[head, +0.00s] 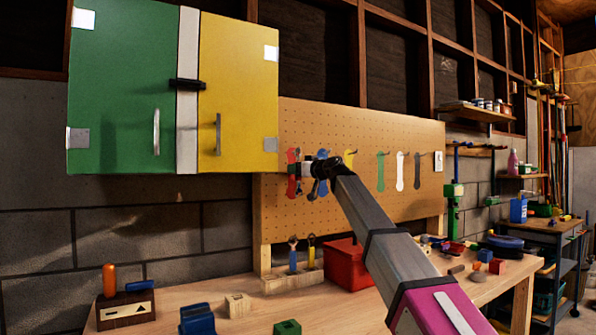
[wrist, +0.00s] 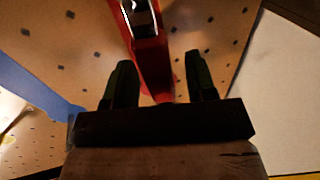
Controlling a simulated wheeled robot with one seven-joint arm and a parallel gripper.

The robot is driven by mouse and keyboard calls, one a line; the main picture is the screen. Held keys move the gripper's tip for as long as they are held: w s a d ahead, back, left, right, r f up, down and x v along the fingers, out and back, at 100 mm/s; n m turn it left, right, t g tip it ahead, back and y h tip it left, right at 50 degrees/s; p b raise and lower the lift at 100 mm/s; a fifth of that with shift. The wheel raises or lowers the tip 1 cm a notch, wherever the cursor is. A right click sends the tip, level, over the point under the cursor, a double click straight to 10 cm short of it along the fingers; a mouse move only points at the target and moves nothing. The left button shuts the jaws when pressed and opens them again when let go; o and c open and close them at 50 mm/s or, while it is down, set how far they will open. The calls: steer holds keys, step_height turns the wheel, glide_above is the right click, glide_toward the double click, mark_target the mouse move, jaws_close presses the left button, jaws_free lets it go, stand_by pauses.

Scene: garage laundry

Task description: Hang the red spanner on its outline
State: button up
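The red spanner (wrist: 150,55) shows in the wrist view as a raised red bar running up from between my fingers, with a dark and shiny piece at its upper end. In the head view a red spanner shape (head: 292,174) is at the left of the pegboard (head: 330,225), upright against it; spanner and outline are hard to tell apart there. My gripper (wrist: 162,82) is close in front of the board. Its fingers stand apart on either side of the red bar, with gaps visible. My gripper (head: 306,170) partly covers this spot in the head view.
Blue (head: 323,176), green (head: 380,172) and white (head: 400,171) spanner shapes are to the right on the board. The green and yellow cabinet (head: 237,95) stands close at upper left. Below are a red bin (head: 350,266) and the workbench (head: 255,318) with several blocks.

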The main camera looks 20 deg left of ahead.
stand_by(0.3)
steer(key=v, duration=1.1)
